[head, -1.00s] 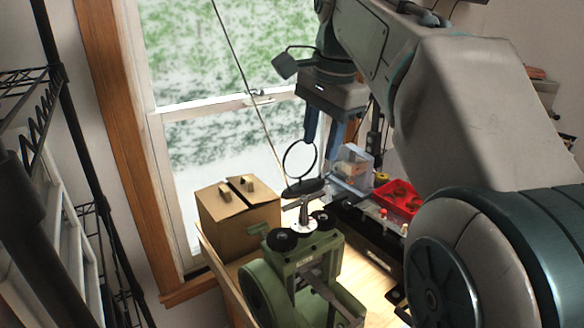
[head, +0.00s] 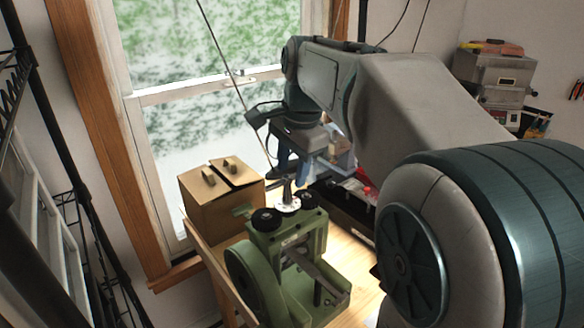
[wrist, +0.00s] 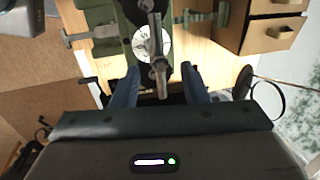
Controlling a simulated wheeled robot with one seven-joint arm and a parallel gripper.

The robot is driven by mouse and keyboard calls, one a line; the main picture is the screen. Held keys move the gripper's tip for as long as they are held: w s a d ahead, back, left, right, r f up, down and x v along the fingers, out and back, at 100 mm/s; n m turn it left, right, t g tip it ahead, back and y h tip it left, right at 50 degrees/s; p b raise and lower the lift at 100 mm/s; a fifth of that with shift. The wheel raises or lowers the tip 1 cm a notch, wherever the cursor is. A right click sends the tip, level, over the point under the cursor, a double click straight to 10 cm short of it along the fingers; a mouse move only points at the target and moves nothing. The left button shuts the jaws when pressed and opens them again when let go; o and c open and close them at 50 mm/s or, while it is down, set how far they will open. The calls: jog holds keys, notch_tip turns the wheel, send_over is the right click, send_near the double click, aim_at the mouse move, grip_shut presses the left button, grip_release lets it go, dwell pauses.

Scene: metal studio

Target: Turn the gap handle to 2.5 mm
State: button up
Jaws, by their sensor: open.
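The green rolling mill (head: 290,265) stands on the wooden bench, with a pale round dial (head: 289,206) on top. The gap handle (head: 287,188), a grey metal crossbar, sits above the dial. In the wrist view the handle (wrist: 157,48) runs nearly upright in the picture across the white dial (wrist: 150,44). My gripper (wrist: 160,86) is open, its blue fingers either side of the bar's near end in the picture. Whether the fingers are level with the bar I cannot tell. In the head view my gripper (head: 287,165) is just above the handle, partly hidden by my arm.
A round magnifier (wrist: 268,98) is right of the fingers in the wrist view. A red tray (head: 364,182) is mostly hidden behind my arm. The window is behind.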

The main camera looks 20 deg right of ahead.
jog(key=shift+f, duration=0.3)
grip_shut()
jog(key=shift+w, duration=0.1)
jog(key=n, duration=0.2)
jog(key=n+p, duration=0.1)
jog(key=n, duration=0.1)
jog(key=n+y, duration=0.1)
jog(key=n, duration=0.1)
jog(key=shift+w+r+g+p, duration=0.1)
jog(key=shift+w+g+p, duration=0.15)
jog(key=shift+g+p, duration=0.05)
jog(key=n, duration=0.3)
jog(key=n+g+p, duration=0.1)
jog(key=n, duration=0.1)
jog(key=shift+w+a+n, duration=0.2)
jog(key=shift+n, duration=0.2)
